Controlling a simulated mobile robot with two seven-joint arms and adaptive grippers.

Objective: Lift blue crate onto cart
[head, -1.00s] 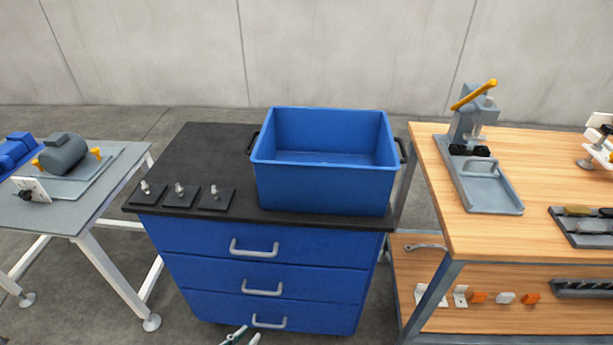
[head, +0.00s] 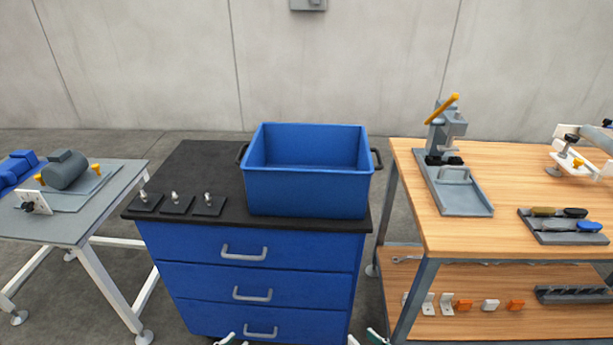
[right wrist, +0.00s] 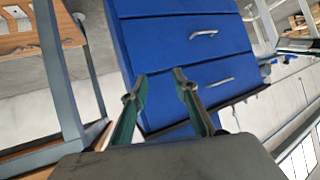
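The blue crate (head: 307,192) is open, looks empty and stands upright on the black top of the blue drawer cart (head: 190,245), with dark handles on its left and right sides. My right gripper (head: 364,339) shows only its tips at the bottom edge of the head view, below and right of the crate. In the right wrist view my right gripper (right wrist: 158,86) is open and empty, its fingers apart in front of the drawers. My left gripper (head: 231,340) barely shows at the bottom edge of the head view. Neither touches the crate.
Several small black plates with knobs (head: 177,203) sit on the cart top, left of the crate. A grey table (head: 60,225) stands at the left. A wooden bench (head: 500,190) with a press (head: 447,135) stands close at the right.

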